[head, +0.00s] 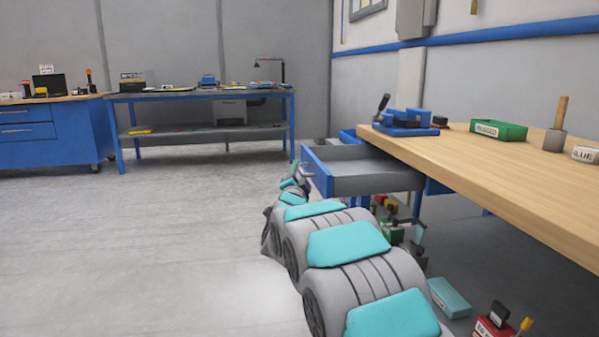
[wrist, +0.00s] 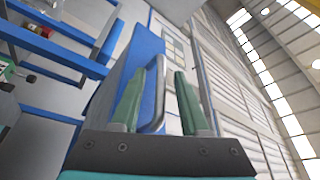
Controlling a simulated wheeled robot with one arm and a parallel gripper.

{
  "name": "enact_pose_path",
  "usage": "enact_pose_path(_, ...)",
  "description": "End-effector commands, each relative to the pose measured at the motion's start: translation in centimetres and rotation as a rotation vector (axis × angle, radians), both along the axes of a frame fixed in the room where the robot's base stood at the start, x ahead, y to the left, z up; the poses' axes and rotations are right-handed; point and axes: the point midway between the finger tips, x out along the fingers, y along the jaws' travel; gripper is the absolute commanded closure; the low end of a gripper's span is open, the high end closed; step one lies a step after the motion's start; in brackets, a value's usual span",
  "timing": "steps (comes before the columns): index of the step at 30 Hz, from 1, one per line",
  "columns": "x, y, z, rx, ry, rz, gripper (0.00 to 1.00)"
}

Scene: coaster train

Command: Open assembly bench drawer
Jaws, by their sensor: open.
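The assembly bench (head: 490,180) has a wooden top and stands at the right in the head view. A drawer with a blue front (head: 316,172) and a grey tray (head: 375,180) sticks out from under its left end, standing open. My gripper (head: 302,174) is at the outer side of the drawer front, small and partly hidden by my arm. In the wrist view, the green fingers of my gripper (wrist: 160,76) are apart, one on each side of a grey bar handle (wrist: 158,95) on the blue front (wrist: 128,62). Whether either finger touches the handle, I cannot tell.
On the bench lie a blue vise (head: 408,120), a green bin (head: 498,130) and a mallet (head: 556,138). Boxes and tools, including a teal box (head: 449,297), lie on the floor beneath it. A blue workbench (head: 200,97) stands at the back. The floor at left is clear.

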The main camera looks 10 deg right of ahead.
Motion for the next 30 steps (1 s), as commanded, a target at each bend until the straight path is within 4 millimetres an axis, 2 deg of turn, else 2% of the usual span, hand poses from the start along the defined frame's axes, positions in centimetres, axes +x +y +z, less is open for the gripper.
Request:
enact_pose_path(9, -4.2, 1.4, -0.9, 0.001, 0.0, 0.003, 0.55)
enact_pose_path(15, -6.0, 1.9, -1.6, 0.001, 0.005, 0.003, 0.55)
enact_pose_path(30, -6.5, 2.1, -1.6, -0.005, 0.023, 0.013, 0.55)
